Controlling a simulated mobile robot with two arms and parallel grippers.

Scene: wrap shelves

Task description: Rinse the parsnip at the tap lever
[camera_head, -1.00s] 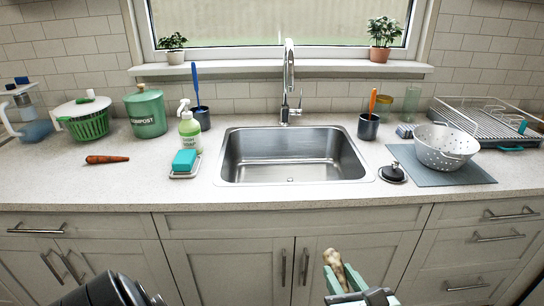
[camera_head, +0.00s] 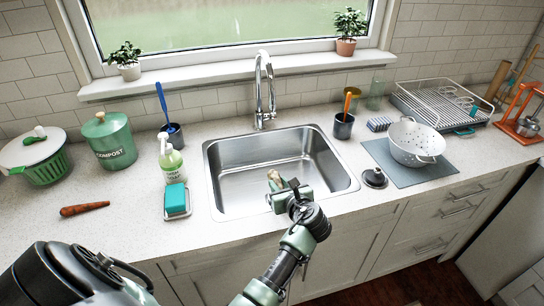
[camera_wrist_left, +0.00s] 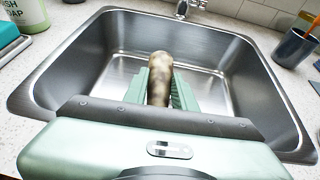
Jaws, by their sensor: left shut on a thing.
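The parsnip (camera_head: 273,177) is pale with brown patches. My left gripper (camera_head: 281,187) is shut on it near the front rim of the sink (camera_head: 233,153). In the left wrist view the parsnip (camera_wrist_left: 160,74) stands out between the green fingers (camera_wrist_left: 158,90), pointing toward the back of the basin. The tap (camera_head: 258,85) rises behind the sink, with its lever (camera_head: 271,100) at its side. The parsnip is in front of the spout and apart from it. No water shows. My right gripper is not in view.
Left of the sink are a soap bottle (camera_head: 171,160), a teal sponge (camera_head: 176,197), a compost bin (camera_head: 110,143) and a carrot (camera_head: 84,209). Right are a dark cup (camera_head: 343,126), a black stopper (camera_head: 374,177) and a white colander (camera_head: 415,146). The basin is empty.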

